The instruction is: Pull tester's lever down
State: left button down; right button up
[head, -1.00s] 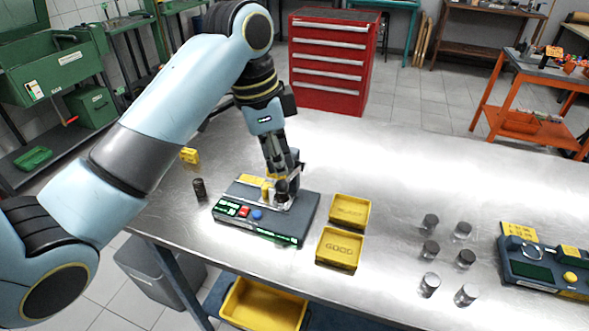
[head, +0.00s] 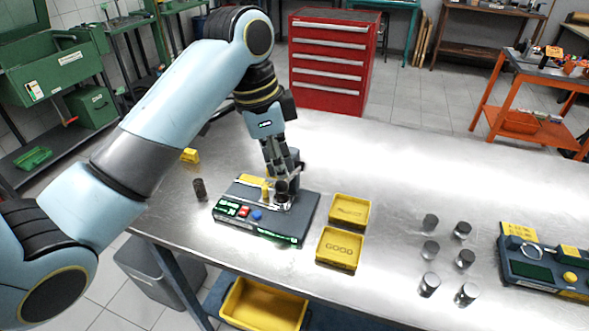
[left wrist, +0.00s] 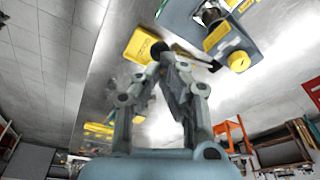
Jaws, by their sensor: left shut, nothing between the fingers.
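The tester (head: 299,214) is a dark grey box near the left end of the metal table, with a lit green display, a red button and a blue button. It also shows at the top of the left wrist view (left wrist: 255,28). A dark rod with a round dark knob, which looks like its lever (left wrist: 198,59), sticks out beside a yellow post. My left gripper (head: 282,172) points down over the back right of the tester. Its fingers are together and empty, close to the dark knob; whether they touch it I cannot tell. My right gripper is out of view.
Two yellow trays, the front one marked GOOD (head: 339,248), lie right of the tester. A dark cylinder (head: 199,190) stands left of it. Several metal cylinders and a second device (head: 541,265) are farther right.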

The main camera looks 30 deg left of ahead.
aim_at(279, 184)
pick_arm(q)
jog(key=shift+x, duration=1.1)
jog(key=shift+s+a+f, duration=0.1)
jog(key=shift+s+f, duration=0.1)
jog(key=shift+f, duration=0.25)
jog(key=shift+s+f, duration=0.2)
jog(key=shift+f, duration=0.35)
jog(key=shift+s+f, duration=0.1)
jog(key=shift+f, duration=0.65)
jog(key=shift+x, duration=0.75)
jog(key=shift+s+a, duration=0.1)
